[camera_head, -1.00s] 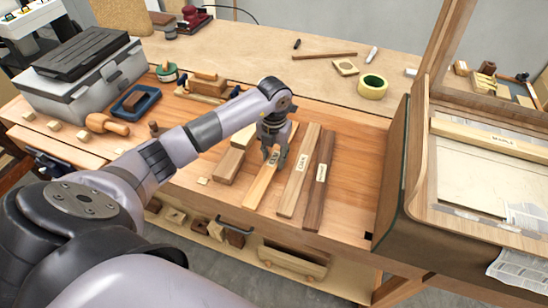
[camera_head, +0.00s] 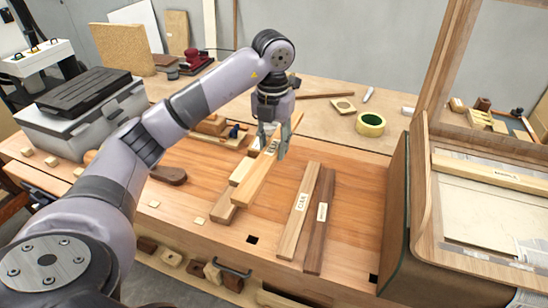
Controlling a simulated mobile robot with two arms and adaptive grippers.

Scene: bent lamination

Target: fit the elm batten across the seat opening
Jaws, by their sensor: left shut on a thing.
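My left gripper (camera_head: 269,150) is shut on a pale wooden batten (camera_head: 254,180), held above the bench. The batten's label is partly covered by the fingers and I cannot read it, so I cannot tell whether this is the elm one. A light batten (camera_head: 293,223) and a dark batten (camera_head: 319,232), both with white labels too small to read surely, lie side by side on the bench to its right. The seat opening (camera_head: 482,211) is in the wooden seat frame at the right. A batten (camera_head: 490,173), whose label seems to read maple, lies across it. My right gripper is not in view.
Unheld wood pieces (camera_head: 222,207) lie beneath the held batten. A tape roll (camera_head: 370,124) sits at the back. A grey toolbox (camera_head: 80,120) stands at the left. The seat's dark side panel (camera_head: 396,215) and a tall wooden upright (camera_head: 446,65) rise at the right.

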